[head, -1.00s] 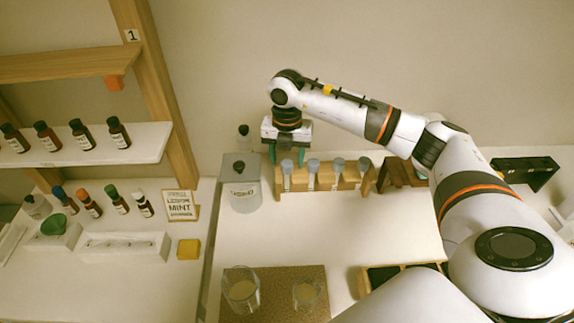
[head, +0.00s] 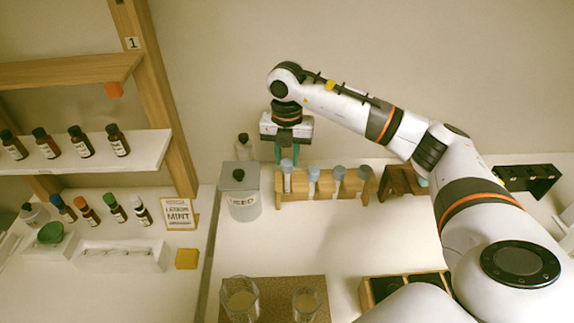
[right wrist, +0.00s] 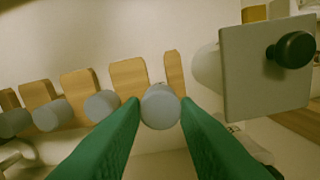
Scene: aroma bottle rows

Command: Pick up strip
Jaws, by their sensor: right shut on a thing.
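A wooden rack (head: 325,189) near the back of the table holds a row of clear tubes with grey-blue caps. My right gripper (head: 287,157) is above the rack's left end, pointing down. Its green fingers are shut on the leftmost tube (head: 287,181), whose cap stands a little higher than its neighbours'. In the right wrist view, the round grey cap (right wrist: 160,106) sits between the fingertips. The tube's body is hidden below the cap there. No separate flat strip can be made out. My left gripper is not in view.
A lidded jar (head: 241,200) stands close left of the rack, its square lid (right wrist: 265,70) near the fingers. A small wooden stand (head: 400,182) is to the right. Two glass beakers stand on a brown mat (head: 274,292) in front. The table between is clear.

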